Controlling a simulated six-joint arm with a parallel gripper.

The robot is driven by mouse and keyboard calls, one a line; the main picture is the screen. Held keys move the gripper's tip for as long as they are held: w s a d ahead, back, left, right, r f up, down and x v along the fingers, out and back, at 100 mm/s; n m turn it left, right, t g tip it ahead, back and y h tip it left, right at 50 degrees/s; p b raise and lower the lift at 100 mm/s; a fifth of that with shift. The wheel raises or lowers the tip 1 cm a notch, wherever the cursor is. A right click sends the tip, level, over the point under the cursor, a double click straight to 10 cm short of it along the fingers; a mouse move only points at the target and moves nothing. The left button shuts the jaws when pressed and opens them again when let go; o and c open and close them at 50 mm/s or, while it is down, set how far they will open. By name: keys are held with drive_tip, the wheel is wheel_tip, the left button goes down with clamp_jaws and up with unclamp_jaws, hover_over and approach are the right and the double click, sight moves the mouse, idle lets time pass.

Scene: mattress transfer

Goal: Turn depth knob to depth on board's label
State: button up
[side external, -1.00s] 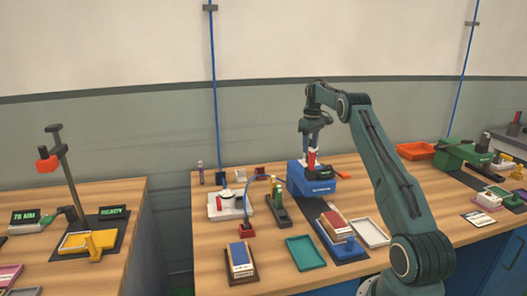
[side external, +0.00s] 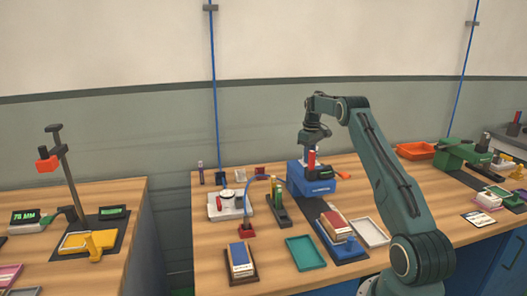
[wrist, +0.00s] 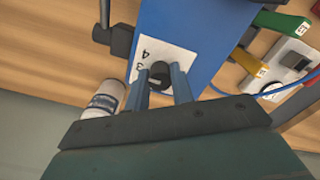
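The black depth knob (wrist: 159,73) sits on the blue machine (wrist: 190,30), against a white dial label (wrist: 143,58) on which a 3 and a 4 can be read. My gripper (wrist: 161,78) has its two blue fingers either side of the knob. A narrow gap shows on the right, so the fingers look open. In the side view the blue machine (side external: 320,187) hides the fingertips; my gripper's wrist (side external: 315,133) is above and behind it. A red-brown board (side external: 335,222) lies on the dark feed strip in front, its label too small to read.
A red-topped cylinder (side external: 311,161) stands on the machine. A teal tray (side external: 305,253), a pale tray (side external: 371,232) and a stacked board holder (side external: 241,262) lie in front. A display (side external: 25,216) on the left bench reads 78 MM.

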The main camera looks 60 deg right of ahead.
drive_tip(key=shift+m, duration=2.9)
drive_tip(key=o, duration=1)
drive_tip(key=shift+r, duration=0.1)
wheel_tip(320, 180, up, 14)
drive_tip(key=shift+f, duration=0.25)
